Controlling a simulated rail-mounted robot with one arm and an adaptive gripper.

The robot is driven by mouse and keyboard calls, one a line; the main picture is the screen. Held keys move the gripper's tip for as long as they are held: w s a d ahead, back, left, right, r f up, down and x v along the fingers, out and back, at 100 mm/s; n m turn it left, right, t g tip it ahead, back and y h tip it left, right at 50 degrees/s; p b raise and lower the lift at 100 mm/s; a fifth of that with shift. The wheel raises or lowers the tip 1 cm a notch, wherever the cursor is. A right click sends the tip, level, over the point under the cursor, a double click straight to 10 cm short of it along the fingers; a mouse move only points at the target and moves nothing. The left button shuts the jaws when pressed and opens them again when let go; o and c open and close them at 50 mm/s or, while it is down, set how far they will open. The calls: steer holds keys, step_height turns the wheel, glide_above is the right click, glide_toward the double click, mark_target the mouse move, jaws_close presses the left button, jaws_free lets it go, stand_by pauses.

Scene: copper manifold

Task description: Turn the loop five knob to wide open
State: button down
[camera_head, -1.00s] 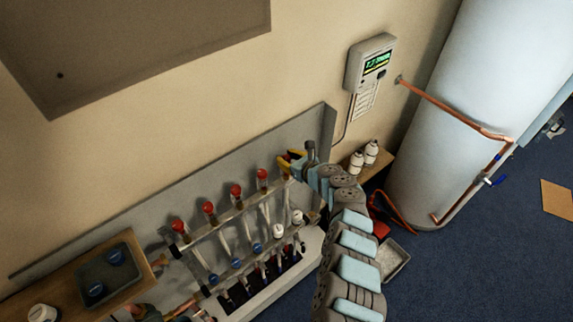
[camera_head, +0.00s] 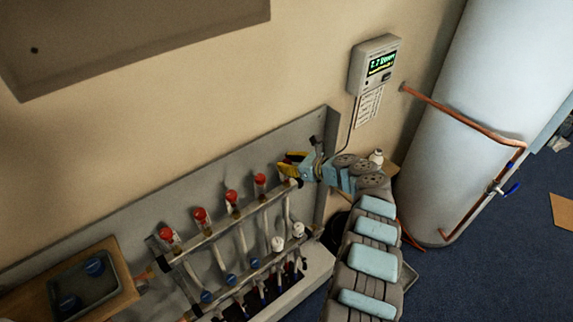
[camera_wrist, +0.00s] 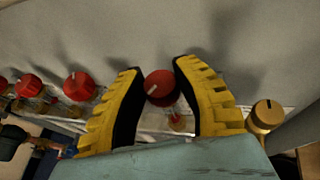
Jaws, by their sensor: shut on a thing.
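A red round knob with a pale pointer line (camera_wrist: 160,88) sits between the fingers of my gripper (camera_wrist: 157,68) in the wrist view. The pointer line slants from lower left to upper right. My gripper is shut on this knob. In the head view my yellow-fingered gripper (camera_head: 284,164) is at the right end of the upper manifold bar, and its fingers hide the held knob. To its left stands a row of red-capped gauges or knobs, the nearest one (camera_head: 260,180) clear of the fingers. No loop number is readable.
A brass cap (camera_wrist: 267,113) is right of my fingers in the wrist view, and another red knob (camera_wrist: 78,86) is left. Blue and white caps (camera_head: 277,243) line the lower bar. A display box (camera_head: 374,64) hangs on the wall, left of a large white cylinder (camera_head: 465,100).

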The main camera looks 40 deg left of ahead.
mark_target(288, 162)
stand_by(0.3)
steer(key=c, duration=0.7)
jaws_free()
steer(key=shift+d, duration=0.15)
steer(key=shift+v, duration=1.45)
steer(key=v, duration=0.9)
steer(key=shift+r, duration=0.1)
